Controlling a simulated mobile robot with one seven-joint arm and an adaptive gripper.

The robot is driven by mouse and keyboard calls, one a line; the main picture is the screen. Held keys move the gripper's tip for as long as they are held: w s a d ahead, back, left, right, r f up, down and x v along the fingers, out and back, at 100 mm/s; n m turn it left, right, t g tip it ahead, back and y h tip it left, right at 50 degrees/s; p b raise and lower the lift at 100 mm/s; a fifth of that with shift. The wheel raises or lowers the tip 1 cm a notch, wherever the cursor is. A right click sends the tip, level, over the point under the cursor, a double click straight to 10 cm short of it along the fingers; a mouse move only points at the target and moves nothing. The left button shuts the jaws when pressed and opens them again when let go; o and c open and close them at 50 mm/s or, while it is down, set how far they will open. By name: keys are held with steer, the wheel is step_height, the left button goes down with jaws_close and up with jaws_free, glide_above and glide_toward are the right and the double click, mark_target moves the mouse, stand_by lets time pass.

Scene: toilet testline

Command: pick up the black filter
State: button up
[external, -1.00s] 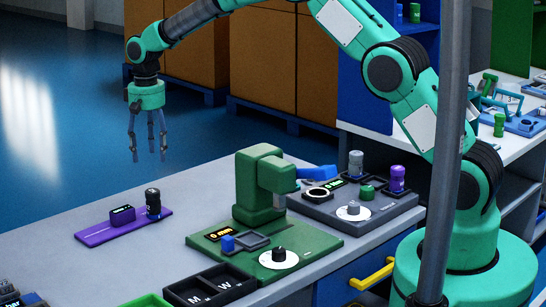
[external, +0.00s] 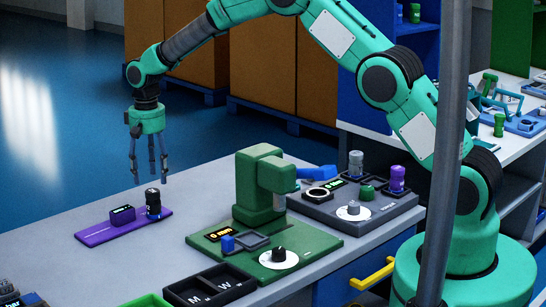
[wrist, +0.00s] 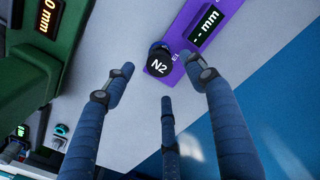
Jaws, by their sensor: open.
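The black filter (external: 153,201) is a small dark cylinder standing upright at the right end of a purple base plate (external: 98,236). In the wrist view its black top (wrist: 159,64) reads "N2", and it sits just beyond the fingertips. My gripper (external: 149,180) has three dark fingers pointing down. They are spread open and empty, a little above the filter and apart from it. The fingers also show in the wrist view (wrist: 161,78).
A black display block (external: 122,215) stands on the same plate, left of the filter. A green press-like device (external: 259,185) stands to the right, with a grey device (external: 375,208) behind it. A black tray marked M and W (external: 210,286) lies in front. Bare table surrounds the plate.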

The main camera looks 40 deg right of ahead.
mark_target(152, 191)
steer(key=shift+f, duration=1.2)
steer(key=shift+f, duration=0.1)
steer(key=shift+f+b, duration=0.95)
steer(key=shift+f, duration=1.55)
steer(key=c, duration=1.4)
steer(key=shift+r, duration=0.1)
steer(key=shift+r+p, duration=0.35)
steer(key=shift+r, duration=0.55)
step_height(152, 191, up, 2)
steer(key=shift+p, duration=0.35)
steer(key=s+d, duration=0.1)
steer(key=s, duration=0.4)
steer(key=s+d+p, duration=0.1)
steer(key=s, duration=0.4)
steer(key=s+d+r+p, duration=0.1)
steer(key=s+d, duration=0.1)
steer(key=s, duration=0.3)
steer(key=shift+s, duration=0.3)
